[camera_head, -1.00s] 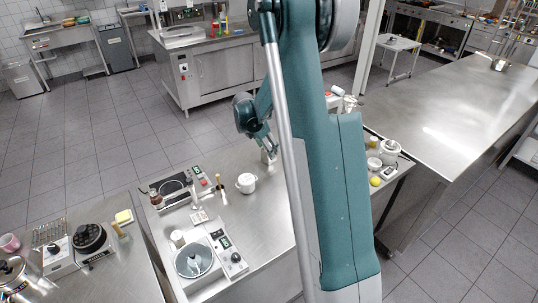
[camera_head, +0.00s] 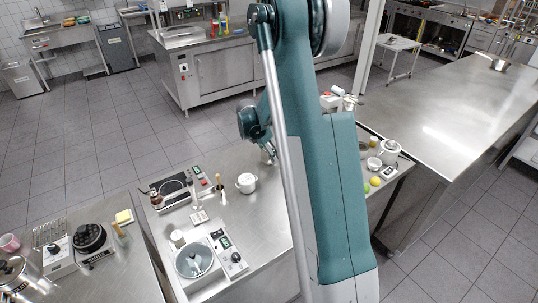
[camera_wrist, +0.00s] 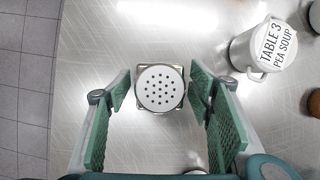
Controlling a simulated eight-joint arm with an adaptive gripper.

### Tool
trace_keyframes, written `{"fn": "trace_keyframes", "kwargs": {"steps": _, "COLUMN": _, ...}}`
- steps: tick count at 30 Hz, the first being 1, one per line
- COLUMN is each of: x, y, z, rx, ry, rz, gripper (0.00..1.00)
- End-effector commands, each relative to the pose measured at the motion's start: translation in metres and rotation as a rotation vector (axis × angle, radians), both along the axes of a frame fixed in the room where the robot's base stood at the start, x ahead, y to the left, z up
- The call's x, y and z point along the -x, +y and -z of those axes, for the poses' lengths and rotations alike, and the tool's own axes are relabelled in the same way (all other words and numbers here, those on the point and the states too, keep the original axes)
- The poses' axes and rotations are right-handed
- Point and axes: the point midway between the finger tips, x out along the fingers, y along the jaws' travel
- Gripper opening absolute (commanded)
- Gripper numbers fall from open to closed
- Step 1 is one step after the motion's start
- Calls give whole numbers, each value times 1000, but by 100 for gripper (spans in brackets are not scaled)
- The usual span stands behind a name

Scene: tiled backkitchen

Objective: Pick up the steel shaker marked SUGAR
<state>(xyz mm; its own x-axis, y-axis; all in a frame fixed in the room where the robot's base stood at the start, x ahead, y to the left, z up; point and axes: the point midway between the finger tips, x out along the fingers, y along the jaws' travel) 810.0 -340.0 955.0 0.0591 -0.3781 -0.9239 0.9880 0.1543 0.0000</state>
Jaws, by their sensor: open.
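A shaker with a round, pale, perforated top (camera_wrist: 159,88) stands on the steel counter in the wrist view, seen from straight above. No SUGAR marking is visible from this angle. My gripper (camera_wrist: 161,92) is open, with one green pad on each side of the shaker and a gap on both sides. I cannot tell how far the fingertips are above the counter. In the head view my arm covers most of the gripper, and the shaker shows only doubtfully beside it.
A white lidded pot (camera_wrist: 262,48) labelled TABLE 3 PEA SOUP stands to the right of the shaker; the head view shows a white pot (camera_head: 246,183) too. The counter left of the shaker is clear.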

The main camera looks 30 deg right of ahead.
Motion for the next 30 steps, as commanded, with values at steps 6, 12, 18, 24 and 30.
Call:
{"fn": "trace_keyframes", "kwargs": {"steps": 6, "x": 0, "y": 0, "z": 0, "rx": 0, "ry": 0, "rz": 0, "gripper": 29}}
{"fn": "trace_keyframes", "kwargs": {"steps": 12, "x": 0, "y": 0, "z": 0, "rx": 0, "ry": 0, "rz": 0, "gripper": 20}}
{"fn": "trace_keyframes", "kwargs": {"steps": 18, "x": 0, "y": 0, "z": -1, "rx": 0, "ry": 0, "rz": 0, "gripper": 20}}
{"fn": "trace_keyframes", "kwargs": {"steps": 24, "x": 0, "y": 0, "z": -10, "rx": 0, "ry": 0, "rz": 0, "gripper": 20}}
{"fn": "trace_keyframes", "kwargs": {"steps": 30, "x": 0, "y": 0, "z": -31, "rx": 0, "ry": 0, "rz": 0, "gripper": 20}}
